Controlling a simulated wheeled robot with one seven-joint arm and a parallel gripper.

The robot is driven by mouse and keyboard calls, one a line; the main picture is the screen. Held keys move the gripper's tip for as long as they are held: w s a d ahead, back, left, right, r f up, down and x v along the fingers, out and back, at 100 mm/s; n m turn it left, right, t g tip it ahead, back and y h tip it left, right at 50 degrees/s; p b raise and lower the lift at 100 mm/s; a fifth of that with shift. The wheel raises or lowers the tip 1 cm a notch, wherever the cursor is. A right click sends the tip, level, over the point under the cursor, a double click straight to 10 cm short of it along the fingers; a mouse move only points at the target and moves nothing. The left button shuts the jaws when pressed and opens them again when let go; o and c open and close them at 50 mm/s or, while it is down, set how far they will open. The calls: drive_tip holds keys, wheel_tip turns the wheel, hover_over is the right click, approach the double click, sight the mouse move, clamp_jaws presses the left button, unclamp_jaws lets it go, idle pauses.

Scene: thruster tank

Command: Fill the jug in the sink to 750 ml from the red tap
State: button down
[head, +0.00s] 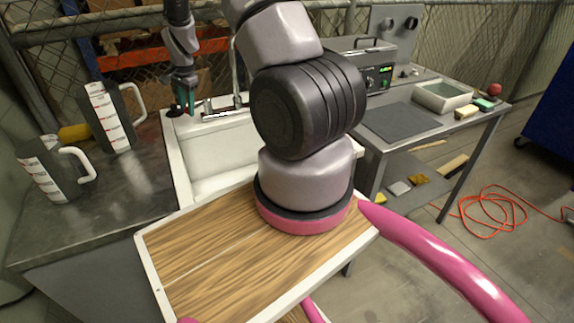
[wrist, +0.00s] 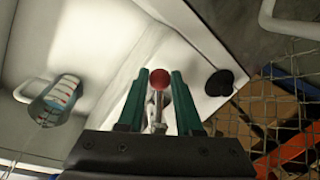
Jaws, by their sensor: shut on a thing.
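My gripper (head: 184,101) is at the back left corner of the white sink (head: 222,160). In the wrist view its green fingers (wrist: 159,92) are on either side of a red round knob (wrist: 159,79) on a metal stem, the red tap's handle, and shut on it. A clear jug (wrist: 58,98) with red marks and a bluish tint is inside the sink in the wrist view. I cannot read its level or tell whether water is running. In the head view my arm and the sink wall hide this jug. The metal spout (head: 236,75) rises behind the sink.
A black knob (wrist: 220,82) is close beside my gripper. Two dark jugs with white handles, one at the back (head: 108,118) and one in front (head: 50,172), stand on the left counter (head: 120,190). A wire fence (wrist: 262,100) is close behind the sink.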

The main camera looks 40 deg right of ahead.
drive_tip(key=shift+s+a, duration=0.15)
drive_tip(key=s+d, duration=0.3)
drive_tip(key=shift+s+d, duration=0.1)
idle(0.4)
